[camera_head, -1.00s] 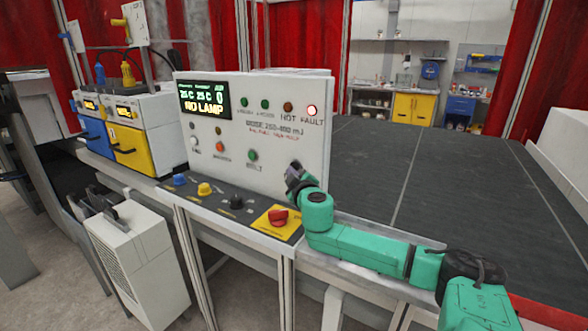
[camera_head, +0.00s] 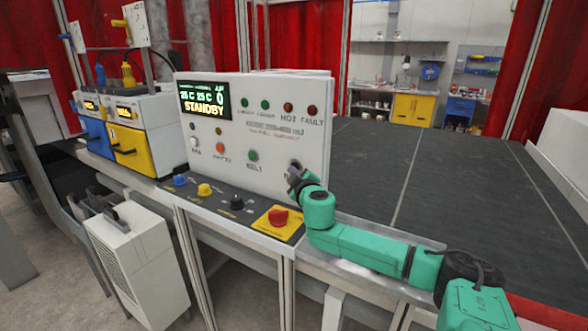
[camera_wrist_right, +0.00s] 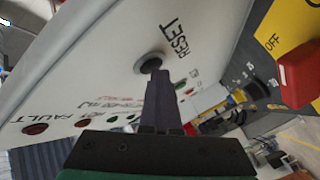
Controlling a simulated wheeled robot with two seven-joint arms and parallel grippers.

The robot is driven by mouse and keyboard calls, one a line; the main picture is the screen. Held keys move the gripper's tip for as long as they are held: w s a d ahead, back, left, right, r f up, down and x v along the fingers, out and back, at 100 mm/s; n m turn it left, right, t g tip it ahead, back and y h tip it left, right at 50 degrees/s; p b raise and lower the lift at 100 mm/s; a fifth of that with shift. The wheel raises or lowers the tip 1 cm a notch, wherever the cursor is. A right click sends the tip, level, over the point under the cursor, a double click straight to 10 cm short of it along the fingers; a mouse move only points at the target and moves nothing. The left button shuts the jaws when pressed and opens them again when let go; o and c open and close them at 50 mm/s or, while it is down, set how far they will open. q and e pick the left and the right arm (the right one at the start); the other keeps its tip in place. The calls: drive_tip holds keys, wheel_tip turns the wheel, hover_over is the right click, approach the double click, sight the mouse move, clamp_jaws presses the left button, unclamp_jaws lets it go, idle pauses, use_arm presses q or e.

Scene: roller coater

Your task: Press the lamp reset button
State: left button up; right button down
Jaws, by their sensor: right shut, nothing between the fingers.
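The control panel (camera_head: 255,170) is a white box whose display (camera_head: 204,99) reads STANDBY. The FAULT lamp (camera_head: 312,110) is dark red and unlit. In the right wrist view, the dark round reset button (camera_wrist_right: 150,62) is beside the printed word RESET, and the fingertips of my right gripper (camera_wrist_right: 157,76) are at it. Whether they still touch it I cannot tell. In the head view, my shut, empty right gripper (camera_head: 294,172) is at the panel's lower right and hides most of the button. My left gripper is not in view.
Below the panel are a blue knob (camera_head: 179,180), a yellow knob (camera_head: 204,190), a black knob (camera_head: 236,202) and a red switch (camera_head: 278,217) on a yellow plate. A dark conveyor belt (camera_head: 440,190) extends to the right.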

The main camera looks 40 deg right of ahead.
idle(0.3)
drive_tip(key=shift+s+a, duration=0.25)
drive_tip(key=shift+a, duration=0.5)
drive_tip(key=a, duration=0.2)
drive_tip(key=s+a+p, duration=0.1)
drive_tip(key=a, duration=0.1)
drive_tip(key=shift+s+a, duration=0.2)
drive_tip(key=shift+a, duration=0.2)
idle(0.5)
